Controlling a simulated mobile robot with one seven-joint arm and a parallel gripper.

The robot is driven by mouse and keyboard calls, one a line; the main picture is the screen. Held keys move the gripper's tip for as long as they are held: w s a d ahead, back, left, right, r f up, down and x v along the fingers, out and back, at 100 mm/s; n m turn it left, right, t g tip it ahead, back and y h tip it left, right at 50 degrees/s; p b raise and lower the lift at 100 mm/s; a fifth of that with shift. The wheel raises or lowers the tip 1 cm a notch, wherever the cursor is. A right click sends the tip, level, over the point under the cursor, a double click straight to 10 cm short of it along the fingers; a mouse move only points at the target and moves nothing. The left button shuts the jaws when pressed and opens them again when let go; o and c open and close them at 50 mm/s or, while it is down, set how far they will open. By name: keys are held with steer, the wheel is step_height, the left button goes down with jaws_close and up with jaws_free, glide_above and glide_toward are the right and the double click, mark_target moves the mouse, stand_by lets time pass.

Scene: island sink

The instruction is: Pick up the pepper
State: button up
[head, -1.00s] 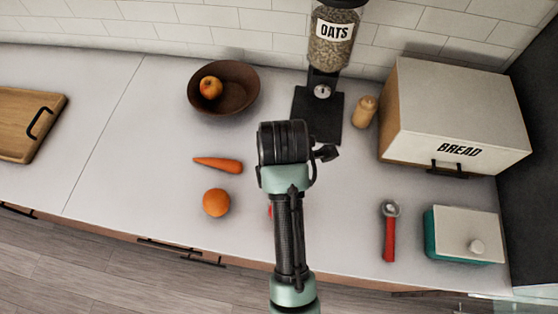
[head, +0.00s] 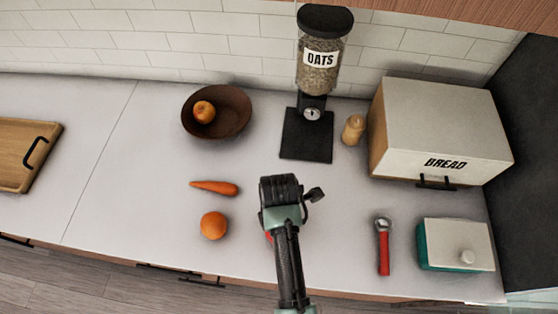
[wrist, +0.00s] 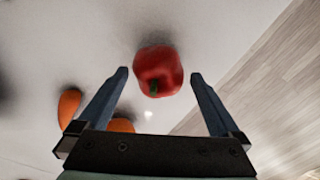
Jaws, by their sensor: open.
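The red pepper (wrist: 158,72) lies on the white counter in the wrist view, its green stem facing my gripper. In the head view only a sliver of red (head: 268,236) shows beside my arm, which hides the rest. My gripper (wrist: 160,78) is open and empty in the wrist view. Its two fingers point toward the pepper, one to each side in the picture, with gaps between them and the pepper. In the head view the fingers are hidden behind my wrist.
An orange (head: 214,225) and a carrot (head: 214,188) lie left of my arm. A brown bowl (head: 238,118) holds an apple. An oats dispenser (head: 318,75), a shaker (head: 353,129), a bread box (head: 440,130), a red-handled tool (head: 383,250) and a teal box (head: 455,245) stand around. The counter's front edge is near.

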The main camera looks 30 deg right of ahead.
steer(key=shift+f, duration=1.65)
steer(key=shift+w, duration=0.1)
steer(key=c, duration=1.2)
